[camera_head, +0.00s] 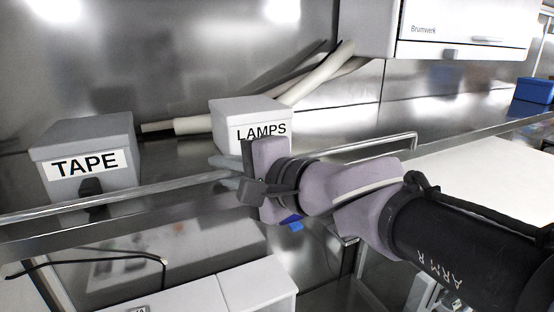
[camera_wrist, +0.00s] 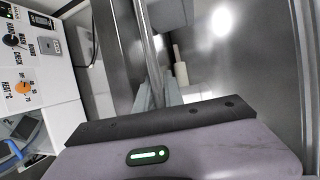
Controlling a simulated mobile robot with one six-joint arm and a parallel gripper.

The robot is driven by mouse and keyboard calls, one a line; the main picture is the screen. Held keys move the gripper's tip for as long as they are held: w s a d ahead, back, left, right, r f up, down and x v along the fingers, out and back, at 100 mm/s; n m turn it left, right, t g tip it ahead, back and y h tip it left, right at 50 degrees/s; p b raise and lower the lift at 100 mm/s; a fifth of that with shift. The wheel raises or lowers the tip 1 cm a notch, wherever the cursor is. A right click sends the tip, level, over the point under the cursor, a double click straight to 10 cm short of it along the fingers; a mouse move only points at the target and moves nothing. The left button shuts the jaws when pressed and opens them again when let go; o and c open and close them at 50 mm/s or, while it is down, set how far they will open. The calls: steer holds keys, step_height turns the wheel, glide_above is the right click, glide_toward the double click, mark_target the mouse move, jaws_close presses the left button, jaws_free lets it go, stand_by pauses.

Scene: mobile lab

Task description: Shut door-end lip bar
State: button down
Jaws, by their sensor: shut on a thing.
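A thin metal lip bar (camera_head: 110,197) runs along the front edge of the steel shelf, in front of the boxes. My gripper (camera_head: 226,171) is shut on the bar, in front of the LAMPS box. A bar stretch in line with it (camera_head: 365,146) shows right of my gripper and bends down at its right end. My wrist hides the part between, so I cannot tell if it is one bar or two. In the wrist view the bar (camera_wrist: 149,45) runs down into my fingertips (camera_wrist: 158,95). The grip itself is partly hidden.
A TAPE box (camera_head: 85,160) and a LAMPS box (camera_head: 250,122) stand on the shelf, with pale tubes (camera_head: 318,75) behind. A dark latch (camera_head: 91,187) is in front of the TAPE box. A white cabinet (camera_head: 465,30) hangs at upper right. A control panel (camera_wrist: 35,60) shows in the wrist view.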

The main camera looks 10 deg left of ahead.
steer(key=c, duration=1.5)
jaws_free()
steer(key=shift+o, duration=0.2)
